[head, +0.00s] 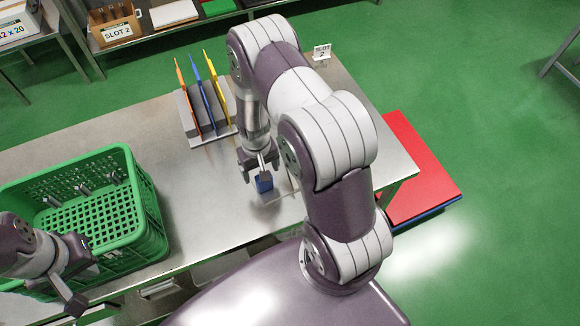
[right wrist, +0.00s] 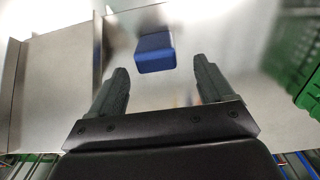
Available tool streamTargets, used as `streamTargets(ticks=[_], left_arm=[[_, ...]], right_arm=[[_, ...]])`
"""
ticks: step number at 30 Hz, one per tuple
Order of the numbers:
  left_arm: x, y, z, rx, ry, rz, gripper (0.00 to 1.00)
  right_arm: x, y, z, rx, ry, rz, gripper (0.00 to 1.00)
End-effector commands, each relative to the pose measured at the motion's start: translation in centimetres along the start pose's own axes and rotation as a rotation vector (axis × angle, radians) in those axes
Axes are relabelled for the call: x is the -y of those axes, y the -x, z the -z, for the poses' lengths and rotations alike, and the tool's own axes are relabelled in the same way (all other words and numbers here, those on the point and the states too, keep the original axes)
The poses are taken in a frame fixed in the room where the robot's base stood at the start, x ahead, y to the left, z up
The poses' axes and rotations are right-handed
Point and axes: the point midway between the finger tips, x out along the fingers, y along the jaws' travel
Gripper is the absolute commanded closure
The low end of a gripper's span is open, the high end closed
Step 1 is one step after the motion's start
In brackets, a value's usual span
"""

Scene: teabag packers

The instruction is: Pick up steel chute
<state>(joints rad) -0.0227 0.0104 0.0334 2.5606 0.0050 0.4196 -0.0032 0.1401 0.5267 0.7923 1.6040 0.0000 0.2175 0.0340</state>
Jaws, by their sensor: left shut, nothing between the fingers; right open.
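A blue block (head: 264,183) sits on or just above the steel table below my right gripper. A thin pale edge (head: 282,197) runs beside it; it may belong to the steel chute, but steel on steel makes its outline unclear. My right gripper (head: 260,168) is open and points down over the block. In the right wrist view the blue block (right wrist: 155,53) lies just beyond and between the two fingertips, with no visible contact. My left gripper (head: 84,272) is shut and empty, over the near left part of the green crate.
A green crate (head: 125,165) with grey pieces inside stands on the steel table (head: 210,215) at left. A grey rack (head: 190,112) holds orange, blue and yellow upright pieces. A red slab (head: 425,170) is right of the table.

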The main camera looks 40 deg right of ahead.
Motion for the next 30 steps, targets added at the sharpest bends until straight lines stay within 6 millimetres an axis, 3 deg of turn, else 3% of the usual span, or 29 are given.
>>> streamTargets(ticks=[4,7,15,17,21,22,30], left_arm=[[0.0,1.6,0.2,0.0,0.0,0.0,1.0],[0.0,1.6,0.2,-0.001,0.0,0.0,1.0],[0.0,1.5,0.2,0.0,0.0,0.0,1.0],[0.0,1.5,0.2,0.0,0.0,0.0,1.0],[0.0,1.5,0.2,0.0,0.0,0.0,1.0],[0.0,1.5,0.2,0.0,0.0,0.0,1.0],[0.0,1.4,0.2,0.0,0.0,0.0,1.0]], right_arm=[[-0.2,-2.4,-0.5,0.007,0.0,0.0,0.19],[-0.2,-4.2,-0.4,0.004,0.0,0.0,0.19],[-0.2,-5.0,-0.3,0.001,0.0,0.0,0.19],[-0.2,-5.0,-0.3,0.001,0.0,0.0,0.35],[-0.2,-5.0,-0.3,0.001,0.0,0.0,0.81],[-0.2,-5.0,-0.3,0.001,0.0,0.0,0.87],[-0.2,-4.8,-0.3,0.001,0.0,0.0,0.87]])
